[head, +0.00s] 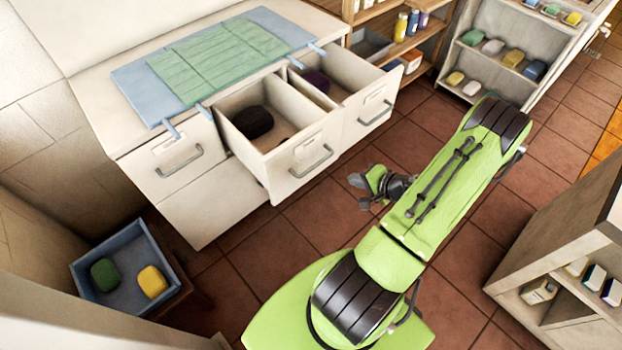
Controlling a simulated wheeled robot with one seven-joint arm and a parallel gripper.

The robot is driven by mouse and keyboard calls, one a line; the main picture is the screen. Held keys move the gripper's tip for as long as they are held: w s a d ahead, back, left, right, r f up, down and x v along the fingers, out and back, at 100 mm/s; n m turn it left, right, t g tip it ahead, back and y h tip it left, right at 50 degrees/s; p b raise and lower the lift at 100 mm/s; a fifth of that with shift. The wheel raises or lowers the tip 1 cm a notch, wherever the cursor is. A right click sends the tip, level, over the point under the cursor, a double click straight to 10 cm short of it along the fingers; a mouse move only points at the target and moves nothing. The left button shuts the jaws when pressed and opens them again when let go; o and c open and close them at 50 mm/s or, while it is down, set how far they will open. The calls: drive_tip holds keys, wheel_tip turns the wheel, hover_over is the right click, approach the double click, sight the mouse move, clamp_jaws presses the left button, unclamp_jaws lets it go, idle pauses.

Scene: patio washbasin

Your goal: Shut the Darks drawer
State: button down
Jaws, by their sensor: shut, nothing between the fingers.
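Two drawers of the white cabinet stand pulled out. The middle drawer (297,170) is open and holds a black rounded thing (250,122). The right drawer (365,118) is also open and holds a dark purple thing (316,82). The left drawer (178,163) is shut. Each front has a bar handle and a small label, too small to read, so I cannot tell which is the Darks drawer. My gripper (362,190) is shut and empty, over the floor in front of the two open drawers, apart from both.
Blue and green cloths (225,55) lie on the cabinet top (112,120). A blue tray (84,268) with a green and a yellow thing stands at lower left. Tiled floor (300,235) is clear before the drawers.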

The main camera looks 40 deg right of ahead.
drive_tip(key=w+d+r+b+x, duration=0.1)
drive_tip(key=x, duration=1.2)
drive_tip(key=shift+a+r+m+b, duration=0.2)
drive_tip(key=shift+r+m+b, duration=0.1)
drive_tip(key=shift+b, duration=0.1)
drive_tip(key=shift+w, duration=0.15)
